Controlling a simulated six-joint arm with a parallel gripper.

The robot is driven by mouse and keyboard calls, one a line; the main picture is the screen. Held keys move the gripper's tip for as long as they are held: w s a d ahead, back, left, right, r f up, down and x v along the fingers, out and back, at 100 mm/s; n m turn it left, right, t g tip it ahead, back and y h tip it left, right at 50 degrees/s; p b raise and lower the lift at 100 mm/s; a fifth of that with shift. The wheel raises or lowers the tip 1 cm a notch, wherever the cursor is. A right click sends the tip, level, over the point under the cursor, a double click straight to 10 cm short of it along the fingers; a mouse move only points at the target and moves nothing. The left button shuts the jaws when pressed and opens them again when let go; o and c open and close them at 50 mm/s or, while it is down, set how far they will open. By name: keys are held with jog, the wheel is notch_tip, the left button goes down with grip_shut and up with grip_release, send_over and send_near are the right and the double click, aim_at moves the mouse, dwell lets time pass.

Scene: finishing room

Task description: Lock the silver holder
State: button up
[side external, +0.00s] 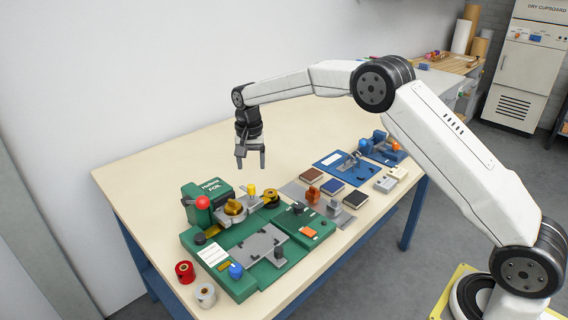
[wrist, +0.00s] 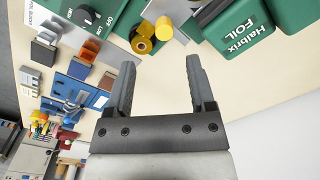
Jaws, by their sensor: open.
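The green foil machine (side external: 212,262), marked Halbrix FOIL, stands on the table. A silver-grey plate (side external: 258,243) lies on its bed, with a dark grey block (side external: 279,254) at its right end. Another grey plate (side external: 297,190) behind carries an orange-topped clamp (side external: 313,194) and a dark block (side external: 334,207). I cannot tell which is the silver holder or whether it is locked. My gripper (side external: 251,166) is open and empty, pointing down above the table behind the machine. In the wrist view my gripper (wrist: 160,68) has nothing between its fingers; the machine head (wrist: 237,32) is at upper right.
A red-knobbed lever (side external: 202,203) and gold rolls (side external: 271,199) rise from the machine. A red spool (side external: 185,271) and silver spool (side external: 205,295) stand at the front edge. The back left table is clear.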

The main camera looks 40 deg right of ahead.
aim_at(251, 186)
jog(key=shift+w+f, duration=0.1)
jog(key=shift+w, duration=0.3)
jog(key=shift+f, duration=3.9)
grip_shut()
